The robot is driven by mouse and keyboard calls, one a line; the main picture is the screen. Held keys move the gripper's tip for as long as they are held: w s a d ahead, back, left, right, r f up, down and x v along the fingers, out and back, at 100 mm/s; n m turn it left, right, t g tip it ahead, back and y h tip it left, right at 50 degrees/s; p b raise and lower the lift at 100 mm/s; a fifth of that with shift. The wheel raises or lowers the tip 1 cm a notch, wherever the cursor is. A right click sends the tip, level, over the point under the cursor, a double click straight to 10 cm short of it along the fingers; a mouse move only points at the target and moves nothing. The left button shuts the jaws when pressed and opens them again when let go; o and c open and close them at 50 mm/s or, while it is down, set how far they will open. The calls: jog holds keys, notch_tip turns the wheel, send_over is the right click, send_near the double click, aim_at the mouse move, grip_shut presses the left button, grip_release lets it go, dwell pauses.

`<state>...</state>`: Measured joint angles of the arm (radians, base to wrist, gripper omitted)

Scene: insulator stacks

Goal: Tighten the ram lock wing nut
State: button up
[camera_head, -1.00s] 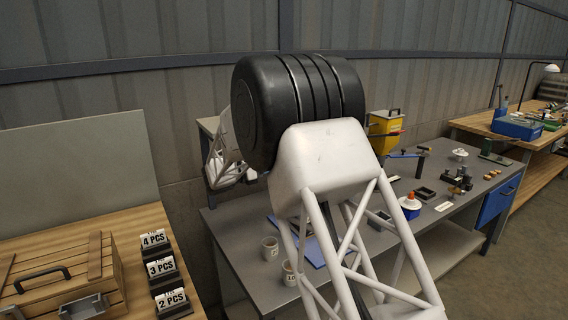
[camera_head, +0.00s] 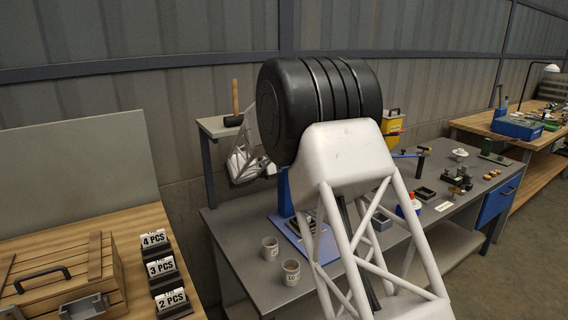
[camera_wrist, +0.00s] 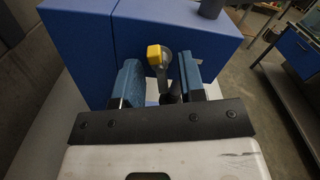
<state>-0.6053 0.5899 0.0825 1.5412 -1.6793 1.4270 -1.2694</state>
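In the wrist view my gripper (camera_wrist: 161,72) is open, with a blue-padded finger on each side. Between and beyond the fingers is a dark fitting with a yellow end (camera_wrist: 154,55), in front of a blue block (camera_wrist: 210,45). I cannot tell whether this fitting is the ram lock wing nut, or whether either finger touches it. In the head view a blue upright (camera_head: 284,192) shows partly behind my arm, above a blue mat (camera_head: 318,250) on the grey bench. My arm hides the gripper there.
The grey bench (camera_head: 235,224) holds two cups (camera_head: 290,272) at its front left and several small parts at right. A mallet (camera_head: 235,105) stands on a raised shelf behind. A yellow container (camera_head: 391,123) stands behind my arm. A wooden bench with a crate (camera_head: 60,272) is at left.

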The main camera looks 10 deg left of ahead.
grip_shut()
jog(key=shift+m, duration=0.4)
jog(key=m, duration=0.9)
jog(key=shift+a+r, duration=0.1)
jog(key=m, duration=0.4)
jog(key=shift+w+m, duration=0.1)
jog(key=shift+m, duration=0.2)
jog(key=m, duration=0.4)
jog(key=shift+m, duration=0.3)
dwell(0.6)
